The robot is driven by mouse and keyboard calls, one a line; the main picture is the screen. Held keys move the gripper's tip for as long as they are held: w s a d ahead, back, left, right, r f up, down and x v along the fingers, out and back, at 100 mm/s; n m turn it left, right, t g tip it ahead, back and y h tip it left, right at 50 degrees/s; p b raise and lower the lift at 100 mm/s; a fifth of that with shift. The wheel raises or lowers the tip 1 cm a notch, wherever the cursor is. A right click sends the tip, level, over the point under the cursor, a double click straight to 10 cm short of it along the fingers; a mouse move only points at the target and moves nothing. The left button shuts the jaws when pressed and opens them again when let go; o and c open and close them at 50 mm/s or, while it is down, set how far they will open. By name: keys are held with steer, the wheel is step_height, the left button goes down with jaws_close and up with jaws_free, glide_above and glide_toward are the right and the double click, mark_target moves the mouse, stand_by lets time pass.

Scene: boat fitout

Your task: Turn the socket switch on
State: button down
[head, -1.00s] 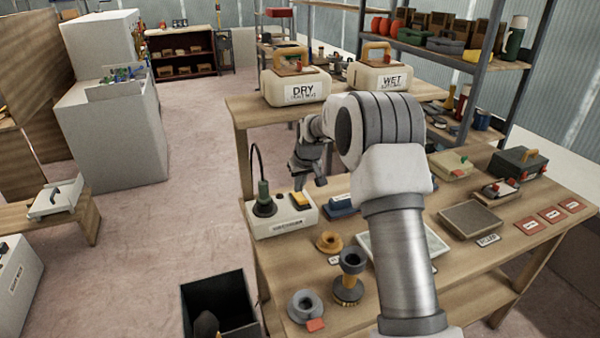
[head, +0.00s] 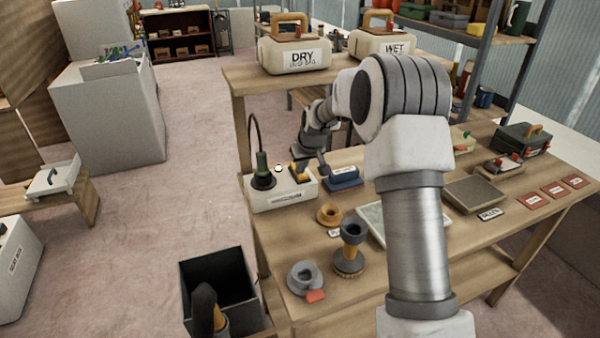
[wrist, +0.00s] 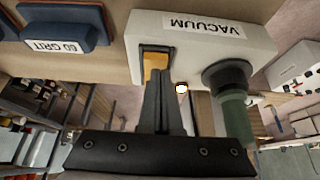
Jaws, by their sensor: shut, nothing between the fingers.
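The white socket box (head: 285,194) stands at the left end of the workbench. Its VACUUM label shows upside down in the wrist view (wrist: 200,26). The yellow rocker switch (wrist: 154,62) sits in a dark frame on the box and is partly hidden by my fingers. A small round lamp (head: 278,168) beside the switch glows pale yellow, also in the wrist view (wrist: 181,88). A green plug (wrist: 233,112) with a cable stands in the dark round socket. My gripper (wrist: 158,76) is shut and empty, its fingertips at the switch, seemingly touching it.
A blue 60 GRIT block (wrist: 65,33) lies close beside the box, in the head view right of it (head: 343,178). Yellow and grey ring fittings (head: 329,214) lie in front. The DRY case (head: 293,52) stands on the raised shelf behind.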

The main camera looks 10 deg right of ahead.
steer(key=shift+p, duration=0.4)
steer(key=shift+w, duration=0.1)
steer(key=shift+w+a+r+p, duration=0.15)
steer(key=shift+w+r+p, duration=0.25)
steer(key=shift+w, duration=0.25)
steer(key=shift+f, duration=0.1)
